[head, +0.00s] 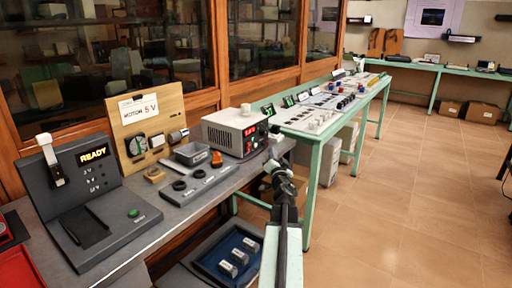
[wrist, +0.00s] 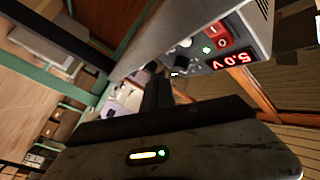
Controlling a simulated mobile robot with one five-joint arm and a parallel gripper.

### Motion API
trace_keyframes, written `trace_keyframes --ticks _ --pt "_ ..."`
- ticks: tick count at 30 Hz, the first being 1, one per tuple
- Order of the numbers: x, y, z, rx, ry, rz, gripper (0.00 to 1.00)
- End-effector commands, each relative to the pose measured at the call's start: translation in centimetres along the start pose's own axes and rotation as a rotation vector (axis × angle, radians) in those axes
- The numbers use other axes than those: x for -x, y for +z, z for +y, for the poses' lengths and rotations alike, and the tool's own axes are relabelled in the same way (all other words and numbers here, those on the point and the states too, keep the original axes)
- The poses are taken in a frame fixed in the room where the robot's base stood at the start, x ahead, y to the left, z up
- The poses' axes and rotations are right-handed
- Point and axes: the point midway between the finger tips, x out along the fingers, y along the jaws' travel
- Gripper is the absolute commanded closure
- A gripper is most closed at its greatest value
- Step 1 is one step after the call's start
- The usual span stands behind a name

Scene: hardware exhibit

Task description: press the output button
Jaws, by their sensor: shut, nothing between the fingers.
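The power supply (head: 228,133) is a pale box on the grey bench, its front to the right. In the wrist view its front appears rotated, with a red display (wrist: 232,61) reading 5.0 V. A red switch (wrist: 217,29) and a small green light or button (wrist: 207,50) sit beside the display. I cannot read which control is marked output. My gripper (head: 273,165) is shut and empty, just right of the supply's front. Its dark fingers (wrist: 158,90) also show in the wrist view, pointing toward the panel's lower edge. I cannot tell whether they touch anything.
A green-legged table (head: 318,137) with small devices stands behind my gripper. The tiled floor (head: 400,190) at right is clear.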

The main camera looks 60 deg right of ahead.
Motion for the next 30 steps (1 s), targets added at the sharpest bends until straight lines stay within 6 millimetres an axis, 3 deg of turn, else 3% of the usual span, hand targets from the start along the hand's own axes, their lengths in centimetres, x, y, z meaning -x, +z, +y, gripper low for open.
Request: trace_keyframes --ticks 7,13,17,21,25,30 --pt "1.0 -1.8 5.9 -0.480 0.240 0.122 1.00" --pt "2.4 -0.3 8.7 -1.002 0.434 0.124 1.00" --pt "3.0 1.2 7.7 -1.346 0.519 0.067 1.00" --pt "3.1 1.5 4.3 -1.696 0.555 -0.024 1.00" --pt "2.9 -0.5 1.2 -1.918 0.534 -0.076 1.00" --pt "2.8 -3.2 0.8 -1.952 0.519 -0.055 1.00"
